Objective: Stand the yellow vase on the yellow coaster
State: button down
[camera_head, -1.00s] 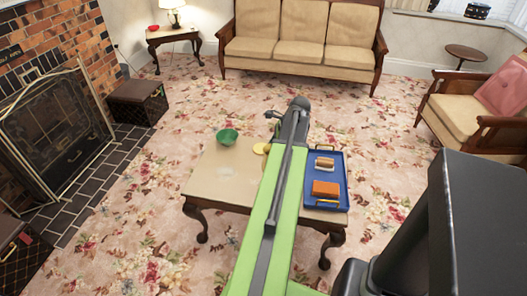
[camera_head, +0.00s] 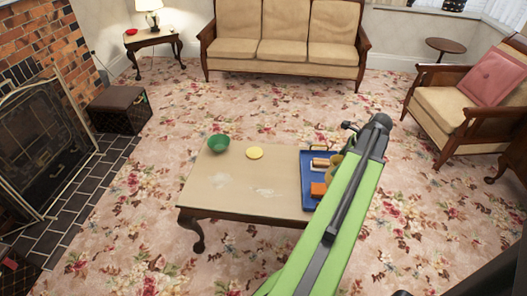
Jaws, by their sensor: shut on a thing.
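The yellow coaster (camera_head: 254,153) lies flat and empty on the coffee table, right of the green bowl. A mustard-yellow rounded thing (camera_head: 336,164), which looks like the yellow vase, shows just left of my arm, over the blue tray; most of it is hidden by the arm. My gripper (camera_head: 350,127) is at the arm's far end, to the right of the coaster and over the tray side of the table. It is shut on the vase, but its fingertips are mostly hidden behind the arm.
The coffee table (camera_head: 235,195) also bears a green bowl (camera_head: 219,143) and a blue tray (camera_head: 307,180) with an orange block (camera_head: 318,189) and a small brown-and-white item (camera_head: 320,163). The table's middle and front left are clear. A sofa and an armchair stand beyond.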

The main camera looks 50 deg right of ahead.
aim_at(255, 153)
jog(key=u, duration=0.05)
jog(key=i, duration=1)
jog(key=z, duration=0.05)
